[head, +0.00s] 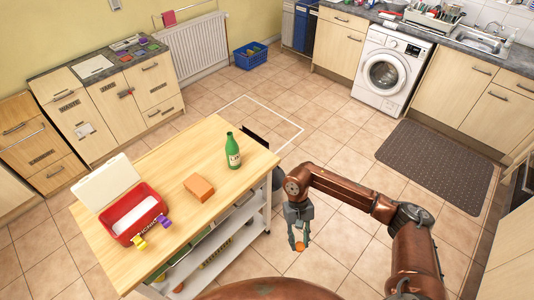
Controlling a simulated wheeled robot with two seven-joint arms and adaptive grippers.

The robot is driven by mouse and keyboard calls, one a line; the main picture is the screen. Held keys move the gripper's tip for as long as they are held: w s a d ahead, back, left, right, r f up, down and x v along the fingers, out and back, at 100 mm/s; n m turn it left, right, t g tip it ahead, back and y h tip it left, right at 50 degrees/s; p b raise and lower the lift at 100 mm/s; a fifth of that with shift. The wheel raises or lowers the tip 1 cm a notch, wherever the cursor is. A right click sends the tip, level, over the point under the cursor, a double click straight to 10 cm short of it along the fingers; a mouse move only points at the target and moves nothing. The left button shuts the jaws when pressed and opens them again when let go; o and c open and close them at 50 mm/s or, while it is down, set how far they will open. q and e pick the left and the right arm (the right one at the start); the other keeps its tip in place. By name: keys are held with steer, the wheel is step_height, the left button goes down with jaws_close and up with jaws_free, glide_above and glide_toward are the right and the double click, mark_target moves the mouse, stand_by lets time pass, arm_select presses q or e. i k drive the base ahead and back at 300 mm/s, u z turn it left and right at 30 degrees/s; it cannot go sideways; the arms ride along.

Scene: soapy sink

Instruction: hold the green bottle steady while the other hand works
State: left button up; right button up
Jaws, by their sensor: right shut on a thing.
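The green bottle (232,155), with a pale label, stands upright on the wooden top of the trolley (180,150), near its far right part. No gripper touches it. My right gripper (299,244) points down beside the trolley's right side, over the floor and clear of the bottle. It is shut on a small orange thing (299,247), which is mostly hidden by the fingers and too small to identify. My left gripper is not in view.
On the trolley lie an orange block (198,187) and an open red box (133,215) with a white lid and yellow and purple latches. A blue basket (250,56), washing machine (388,68) and dark mat (436,165) stand farther off.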

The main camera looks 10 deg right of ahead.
mark_target(231, 147)
steer(key=z, duration=1.5)
steer(key=i, duration=2.9)
steer(key=u, duration=3.85)
